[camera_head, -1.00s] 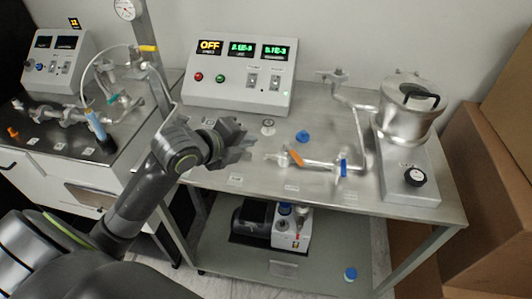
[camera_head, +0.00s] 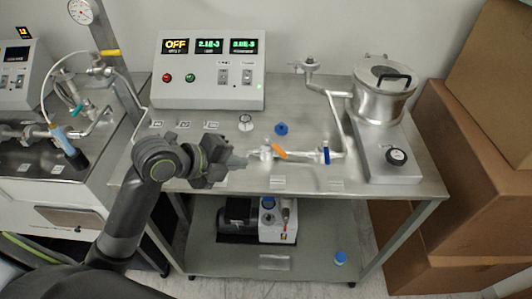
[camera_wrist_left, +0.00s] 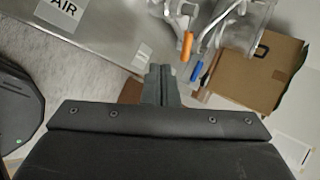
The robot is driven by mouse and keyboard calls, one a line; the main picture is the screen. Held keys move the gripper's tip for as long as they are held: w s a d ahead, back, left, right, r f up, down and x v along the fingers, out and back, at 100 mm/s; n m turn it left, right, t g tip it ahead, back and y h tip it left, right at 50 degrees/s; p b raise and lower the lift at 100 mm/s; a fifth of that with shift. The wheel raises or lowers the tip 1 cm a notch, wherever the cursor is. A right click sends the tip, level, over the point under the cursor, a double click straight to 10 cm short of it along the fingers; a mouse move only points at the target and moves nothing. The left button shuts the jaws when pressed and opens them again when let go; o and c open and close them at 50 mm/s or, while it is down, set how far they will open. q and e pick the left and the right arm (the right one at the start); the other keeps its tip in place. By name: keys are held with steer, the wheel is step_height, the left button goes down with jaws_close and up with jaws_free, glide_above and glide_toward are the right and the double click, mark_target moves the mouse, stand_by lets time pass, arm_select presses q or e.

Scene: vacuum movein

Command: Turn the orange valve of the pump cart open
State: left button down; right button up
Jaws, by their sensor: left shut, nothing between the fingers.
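The orange valve handle (camera_head: 279,152) sits on the steel pipe of the pump cart (camera_head: 225,172), left of the blue valve handle (camera_head: 326,155). In the head view my left gripper (camera_head: 240,162) is shut and empty, its tips just left of the pipe's left end and apart from the orange handle. In the left wrist view the shut fingers (camera_wrist_left: 160,72) point up the picture, with the orange handle (camera_wrist_left: 187,46) ahead and a little right, and the blue handle (camera_wrist_left: 196,71) further right. My right gripper is not in view.
A control box (camera_head: 208,70) reading OFF stands at the back of the cart. A steel chamber (camera_head: 381,92) stands at the right. A small gauge (camera_head: 245,122) and a blue cap (camera_head: 281,128) lie behind the pipe. Cardboard boxes (camera_head: 440,170) border the cart on the right.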

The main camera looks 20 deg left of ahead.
mark_target(275, 148)
arm_select(q)
steer(key=x, duration=0.4)
steer(key=shift+w+d+f, duration=0.15)
steer(key=shift+w+d, duration=0.1)
steer(key=w, duration=0.1)
steer(key=d+p, duration=0.1)
steer(key=w, duration=0.1)
steer(key=shift+w+d+r+p, duration=0.25)
steer(key=shift+w+d+p, duration=0.05)
steer(key=shift+d+p, duration=0.1)
steer(key=shift+w+d, duration=0.3)
steer(key=shift+w, duration=0.1)
steer(key=shift+a, duration=0.1)
